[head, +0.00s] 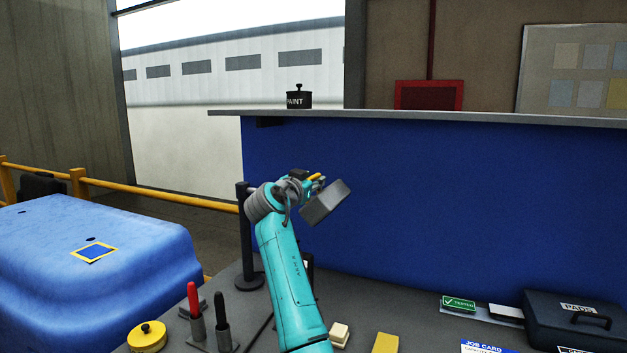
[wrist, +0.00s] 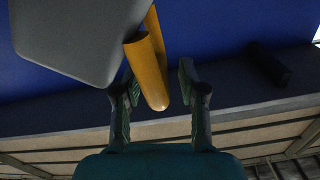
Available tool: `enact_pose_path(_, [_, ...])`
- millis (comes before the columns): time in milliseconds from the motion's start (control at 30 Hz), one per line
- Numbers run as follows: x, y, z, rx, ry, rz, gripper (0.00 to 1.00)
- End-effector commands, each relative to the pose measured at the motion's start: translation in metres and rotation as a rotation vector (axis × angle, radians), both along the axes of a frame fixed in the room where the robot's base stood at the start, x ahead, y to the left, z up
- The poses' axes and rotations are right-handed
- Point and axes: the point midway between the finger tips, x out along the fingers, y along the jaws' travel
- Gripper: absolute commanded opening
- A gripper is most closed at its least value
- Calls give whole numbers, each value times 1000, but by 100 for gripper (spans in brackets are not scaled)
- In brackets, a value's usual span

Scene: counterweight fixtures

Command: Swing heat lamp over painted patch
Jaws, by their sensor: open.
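The heat lamp's grey box-shaped head (head: 325,203) is tilted in front of the blue wall, right of my wrist; it also fills the upper left of the wrist view (wrist: 70,35). Its yellow handle (wrist: 148,72) reaches down between the two fingers of my gripper (wrist: 155,90). My gripper is open, with a gap visible on the right of the handle. In the head view my gripper (head: 304,178) is partly hidden by my wrist. The yellow-bordered painted patch (head: 95,252) lies on the blue moulded panel (head: 140,275) at the left, well away from the lamp.
A dark post (head: 243,225) stands left of my arm. The bench holds a red-handled tool (head: 193,300), a black-handled one (head: 221,310), a yellow round weight (head: 148,336) and a dark case (head: 575,318). A paint tin (head: 299,98) sits on the ledge above.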

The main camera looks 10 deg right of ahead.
Motion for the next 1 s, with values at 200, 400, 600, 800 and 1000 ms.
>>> enact_pose_path(200, [10, -7, 0, 0, 0, 0, 41])
enact_pose_path(400, [11, -8, 0, 0, 0, 1, 41])
enact_pose_path(600, [11, -8, 0, 0, 0, 1, 14])
enact_pose_path(800, [11, -8, 0, 0, 0, 1, 0])
enact_pose_path(1000, [10, -5, 0, -1, 1, -2, 0])
